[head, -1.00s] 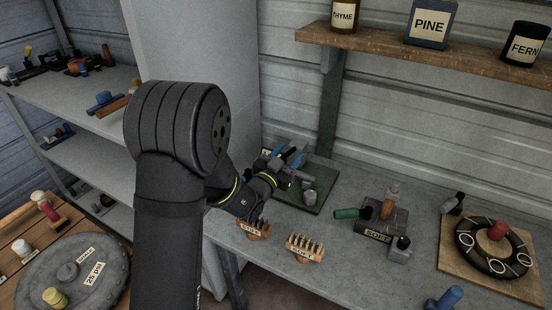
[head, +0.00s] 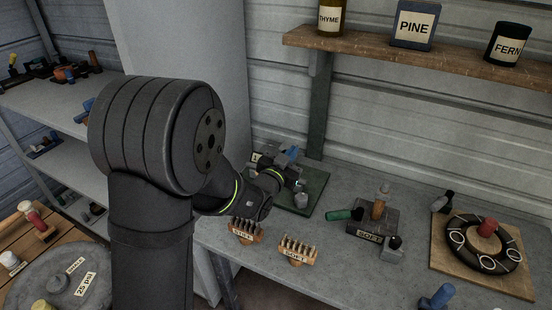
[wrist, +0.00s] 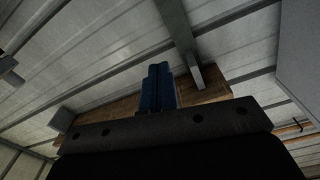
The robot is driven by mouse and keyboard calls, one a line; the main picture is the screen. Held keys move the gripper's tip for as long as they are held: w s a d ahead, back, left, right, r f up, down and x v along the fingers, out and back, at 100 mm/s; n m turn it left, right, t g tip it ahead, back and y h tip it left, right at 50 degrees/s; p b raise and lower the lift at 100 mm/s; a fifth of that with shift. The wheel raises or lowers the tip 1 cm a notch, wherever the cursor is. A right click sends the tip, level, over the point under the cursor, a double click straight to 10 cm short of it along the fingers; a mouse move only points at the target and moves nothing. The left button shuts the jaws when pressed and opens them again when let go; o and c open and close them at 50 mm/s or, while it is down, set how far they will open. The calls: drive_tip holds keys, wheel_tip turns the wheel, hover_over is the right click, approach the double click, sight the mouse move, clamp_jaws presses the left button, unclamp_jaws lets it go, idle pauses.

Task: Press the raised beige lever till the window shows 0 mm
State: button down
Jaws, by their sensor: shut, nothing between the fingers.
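My gripper (head: 291,153) is over the green board (head: 313,205) on the grey bench in the head view. Its blue fingers (wrist: 157,88) are together and empty in the wrist view. A small pale label (head: 256,157) shows at the board's left, partly covered. I cannot make out the raised beige lever or a window reading; my gripper and arm hide part of the board. I cannot tell whether the fingers touch anything there.
Two brushes (head: 297,250) lie near the bench's front edge. A dark block marked SOFT (head: 372,222) stands to the right, with a green-handled tool (head: 345,214) beside it. A wooden board (head: 447,270) with a black ring is farther right. A shelf (head: 400,58) with containers hangs above.

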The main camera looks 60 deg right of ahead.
drive_tip(key=w+d+r+n+t+y, duration=0.1)
drive_tip(key=w+d+r+t+y, duration=0.15)
drive_tip(key=w+y, duration=0.4)
drive_tip(key=a+r+y, duration=0.4)
drive_tip(key=a+y, duration=0.1)
drive_tip(key=y, duration=0.1)
drive_tip(key=shift+n, duration=0.3)
drive_tip(key=x, duration=0.9)
drive_tip(key=shift+w+f, duration=0.15)
drive_tip(key=shift+f, duration=0.2)
drive_tip(key=f, duration=0.3)
drive_tip(key=shift+w+a, duration=0.3)
drive_tip(key=shift+w, duration=0.05)
drive_tip(key=shift+a+f, duration=0.1)
drive_tip(key=shift+f, duration=0.3)
drive_tip(key=shift+f, duration=0.1)
